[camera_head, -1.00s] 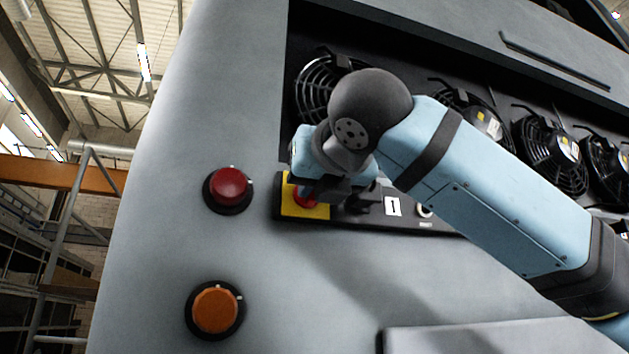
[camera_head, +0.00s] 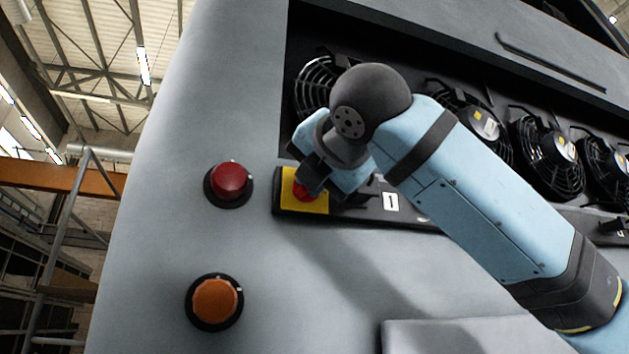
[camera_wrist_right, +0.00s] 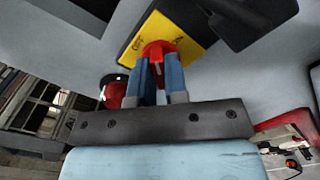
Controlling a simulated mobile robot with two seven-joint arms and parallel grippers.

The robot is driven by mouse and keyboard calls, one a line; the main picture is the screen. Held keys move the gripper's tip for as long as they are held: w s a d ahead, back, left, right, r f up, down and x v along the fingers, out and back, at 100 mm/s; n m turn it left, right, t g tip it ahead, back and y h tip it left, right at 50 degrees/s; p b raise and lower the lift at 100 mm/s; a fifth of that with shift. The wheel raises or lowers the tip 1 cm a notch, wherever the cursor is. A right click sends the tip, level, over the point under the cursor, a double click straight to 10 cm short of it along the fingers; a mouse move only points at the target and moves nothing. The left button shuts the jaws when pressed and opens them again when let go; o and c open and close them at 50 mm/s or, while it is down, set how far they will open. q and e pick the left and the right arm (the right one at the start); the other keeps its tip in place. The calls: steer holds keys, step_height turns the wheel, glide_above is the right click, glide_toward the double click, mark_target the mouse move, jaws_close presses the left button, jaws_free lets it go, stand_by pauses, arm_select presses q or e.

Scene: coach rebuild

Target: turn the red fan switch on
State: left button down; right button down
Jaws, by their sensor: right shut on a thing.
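The red fan switch (camera_head: 301,194) is a red knob on a yellow plate (camera_head: 290,205) at the left end of a black control strip. My right arm comes in from the right, and its right gripper (camera_head: 311,183) is at the switch, partly covering it in the head view. In the right wrist view, the right gripper (camera_wrist_right: 158,66) has its two blue fingers closed on either side of the red knob (camera_wrist_right: 157,47), in front of the yellow plate (camera_wrist_right: 192,28). My left gripper is in no view.
A red round lamp or button (camera_head: 230,182) and an orange one (camera_head: 215,303) sit on the grey panel left of the strip. Several black fans (camera_head: 552,153) stand in the recess above. A ledge (camera_head: 460,336) juts out below.

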steer(key=shift+f+m+b, duration=0.2)
steer(key=shift+m+b, duration=1.55)
steer(key=shift+m, duration=3.15)
steer(key=c, duration=1.1)
jaws_free()
steer(key=shift+c, duration=0.2)
steer(key=shift+d, duration=0.1)
